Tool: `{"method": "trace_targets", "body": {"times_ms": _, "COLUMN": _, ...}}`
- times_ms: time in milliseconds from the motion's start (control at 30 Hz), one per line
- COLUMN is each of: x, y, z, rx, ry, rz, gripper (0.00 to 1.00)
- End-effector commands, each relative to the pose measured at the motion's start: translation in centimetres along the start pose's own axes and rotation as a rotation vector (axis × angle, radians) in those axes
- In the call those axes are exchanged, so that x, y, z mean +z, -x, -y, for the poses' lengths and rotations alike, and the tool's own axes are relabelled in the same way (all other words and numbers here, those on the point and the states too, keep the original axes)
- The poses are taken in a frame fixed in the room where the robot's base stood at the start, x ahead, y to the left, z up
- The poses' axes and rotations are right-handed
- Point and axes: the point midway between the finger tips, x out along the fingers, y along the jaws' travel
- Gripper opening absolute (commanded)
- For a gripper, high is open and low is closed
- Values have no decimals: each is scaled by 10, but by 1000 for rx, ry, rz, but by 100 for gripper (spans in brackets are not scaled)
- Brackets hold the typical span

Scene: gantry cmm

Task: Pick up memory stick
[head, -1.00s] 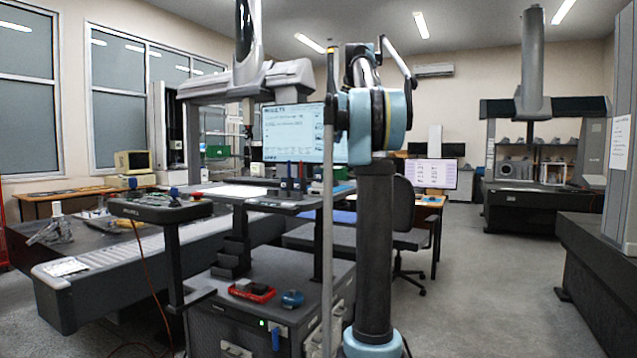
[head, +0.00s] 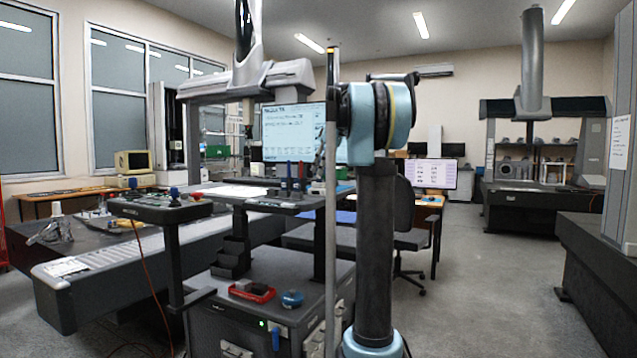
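I cannot make out a memory stick for certain; any stick in view is too small to tell. A workstation cart (head: 215,291) stands ahead, left of my arm. Its lower top carries a red object (head: 252,291) and a small blue object (head: 292,299).
A monitor (head: 290,130) stands behind the shelf. A control panel (head: 160,208) is on a stand at left, before a long dark measuring table (head: 60,300). An office chair (head: 404,235) is behind my arm. Floor (head: 480,300) at right is clear.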

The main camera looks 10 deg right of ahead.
Motion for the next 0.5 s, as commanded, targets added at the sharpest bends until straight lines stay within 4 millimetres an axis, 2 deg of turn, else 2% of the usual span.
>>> {"method": "trace_targets", "body": {"times_ms": 100, "x": 0, "y": -16, "z": 1, "rx": 0, "ry": 1, "rz": 0, "gripper": 32}}
{"method": "trace_targets", "body": {"times_ms": 200, "x": 0, "y": -24, "z": 0, "rx": 0, "ry": 1, "rz": 0, "gripper": 32}}
{"method": "trace_targets", "body": {"times_ms": 467, "x": 0, "y": -27, "z": 0, "rx": 0, "ry": 0, "rz": 0, "gripper": 32}}
{"method": "trace_targets", "body": {"times_ms": 500, "x": 0, "y": -27, "z": 0, "rx": 0, "ry": 0, "rz": 0, "gripper": 30}}
